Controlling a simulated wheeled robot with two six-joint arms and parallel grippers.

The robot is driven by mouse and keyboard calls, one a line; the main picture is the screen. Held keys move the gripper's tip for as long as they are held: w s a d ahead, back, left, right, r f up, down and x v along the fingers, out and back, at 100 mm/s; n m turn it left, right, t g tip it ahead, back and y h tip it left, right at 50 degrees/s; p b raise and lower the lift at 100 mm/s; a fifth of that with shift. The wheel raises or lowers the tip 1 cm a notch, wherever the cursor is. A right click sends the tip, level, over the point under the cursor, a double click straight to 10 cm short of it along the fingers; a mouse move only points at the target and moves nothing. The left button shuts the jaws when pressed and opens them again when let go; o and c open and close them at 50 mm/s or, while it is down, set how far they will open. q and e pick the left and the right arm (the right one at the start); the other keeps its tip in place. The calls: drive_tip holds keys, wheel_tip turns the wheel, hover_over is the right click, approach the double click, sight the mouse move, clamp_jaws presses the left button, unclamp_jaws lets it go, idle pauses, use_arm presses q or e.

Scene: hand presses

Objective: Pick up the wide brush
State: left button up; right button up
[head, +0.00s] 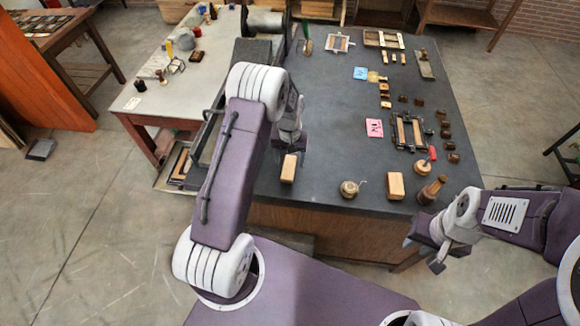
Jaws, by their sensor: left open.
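A small pale yellow piece with a short handle (374,77) lies right of the blue card on the dark table; it looks like the wide brush, but it is too small to be sure. My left gripper (297,145) is open above the table's left part, partly hidden by my own arm. It is nearer to me than that piece and well apart from it. A wooden block (289,169) is just below it in the picture. My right gripper (424,254) hangs off the table's front right corner, and its jaws are unclear.
A round tin (349,189), a second wooden block (396,186) and a dark brown bottle-like piece (431,190) stand along the front edge. A pink card (374,128) and a black frame (408,131) lie behind them. The table's middle (330,100) is clear.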

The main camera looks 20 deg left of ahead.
sight(289, 167)
use_arm(q)
drive_tip(key=shift+f, duration=0.25)
drive_tip(key=shift+a+f, duration=0.1)
drive_tip(key=shift+a, duration=0.1)
wheel_tip(289, 167, down, 2)
drive_tip(key=shift+s+a+f+p, duration=0.1)
drive_tip(key=shift+a+f+p, duration=0.05)
drive_tip(key=shift+p, duration=0.85)
wheel_tip(289, 167, down, 2)
drive_tip(key=shift+f, duration=0.2)
drive_tip(key=shift+w+f, duration=0.15)
drive_tip(key=shift+w, duration=0.1)
drive_tip(key=shift+s, duration=0.1)
drive_tip(key=c, duration=1.2)
clamp_jaws()
